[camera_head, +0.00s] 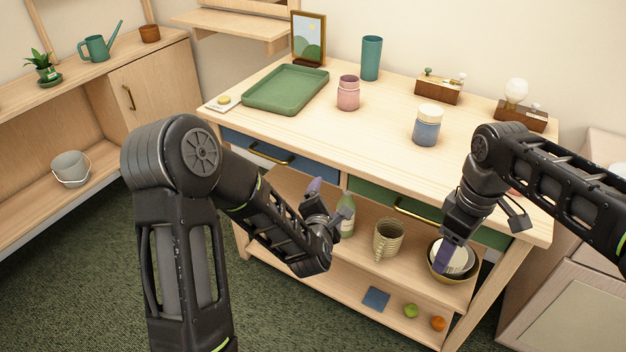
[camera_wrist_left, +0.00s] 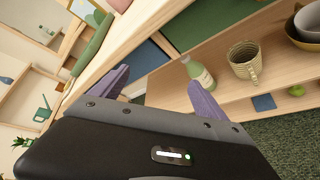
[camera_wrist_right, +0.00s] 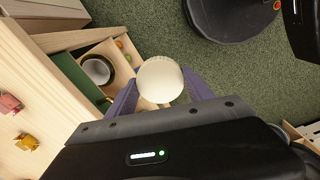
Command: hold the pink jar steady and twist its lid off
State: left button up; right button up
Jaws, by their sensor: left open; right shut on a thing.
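The pink jar (camera_head: 348,94) stands upright on the wooden worktop, right of the green tray. Its top looks open, with no lid showing on it. My right gripper (camera_wrist_right: 160,92) is shut on a round cream lid-like piece (camera_wrist_right: 160,76). In the head view that gripper is low in front of the worktop's right side, well away from the pink jar, and its load is hard to make out. My left gripper (camera_head: 329,204) is open and empty in front of the worktop, below and apart from the jar. The left wrist view shows its spread purple fingers.
A blue jar (camera_head: 427,130) with a cream lid stands right of the pink jar. The green tray (camera_head: 262,108), teal tumbler (camera_head: 371,58) and picture frame (camera_head: 309,40) are behind or left. A green bottle (camera_wrist_left: 198,72), ribbed mug (camera_head: 388,240) and bowls (camera_head: 437,273) stand on the shelf below.

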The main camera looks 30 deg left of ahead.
pick_arm(q)
jog(key=s+d+f+m+g+h, duration=0.3)
jog(key=s+d+f+m+h, duration=0.15)
jog(key=d+f+m, duration=0.4)
jog(key=s+d+f+m+g+h, duration=0.3)
jog(key=s+d+f+m, duration=0.3)
jog(key=d+f+m, duration=0.25)
jog(key=s+d+f+m+g+h, duration=0.1)
jog(key=s+d+f+m+g, duration=0.2)
jog(key=s, duration=0.6)
jog(key=s+d+f+m+g+h, duration=0.1)
jog(key=s+d+f+m+g, duration=0.2)
jog(key=s+d+f+m, duration=0.3)
jog(key=s+d+m, duration=0.1)
jog(key=s, duration=0.2)
jog(key=shift+s, duration=0.35)
pick_arm(e)
jog(key=w+d+f+m, duration=0.1)
jog(key=w+d+m, duration=0.2)
jog(key=d+m, duration=0.4)
jog(key=w+d+f+m, duration=0.1)
jog(key=w+d+m, duration=0.2)
jog(key=d+m, duration=0.5)
jog(key=d, duration=0.8)
pick_arm(q)
jog(key=shift+c, duration=0.5)
